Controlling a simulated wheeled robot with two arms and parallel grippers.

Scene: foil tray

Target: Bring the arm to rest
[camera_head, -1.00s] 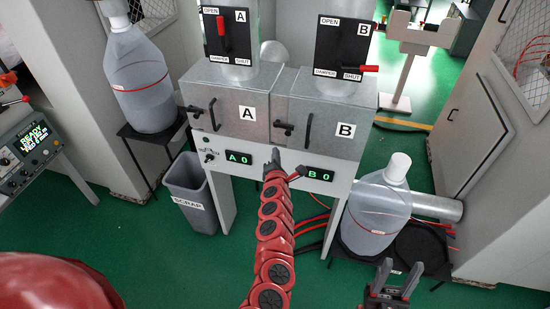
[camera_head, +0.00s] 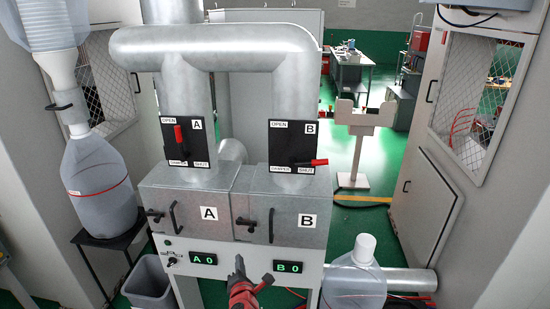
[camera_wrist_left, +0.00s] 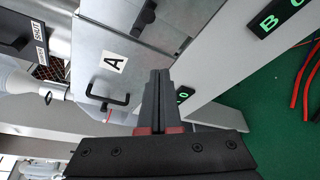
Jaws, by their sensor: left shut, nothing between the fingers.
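My left gripper (camera_head: 240,268) shows at the bottom middle of the head view, in front of the white panel between the A and B displays. Its dark fingers are shut with nothing between them. In the left wrist view the closed fingers (camera_wrist_left: 156,100) point at the metal box marked A (camera_wrist_left: 105,65), with the A display partly hidden behind them. My right gripper is not in view now.
Metal boxes A (camera_head: 188,213) and B (camera_head: 290,218) stand on the white panel (camera_head: 225,262). Damper A's red handle (camera_head: 179,138) is upright; damper B's (camera_head: 314,162) is horizontal. Jugs stand left (camera_head: 98,185) and right (camera_head: 354,278). A scrap bin (camera_head: 148,283) sits lower left.

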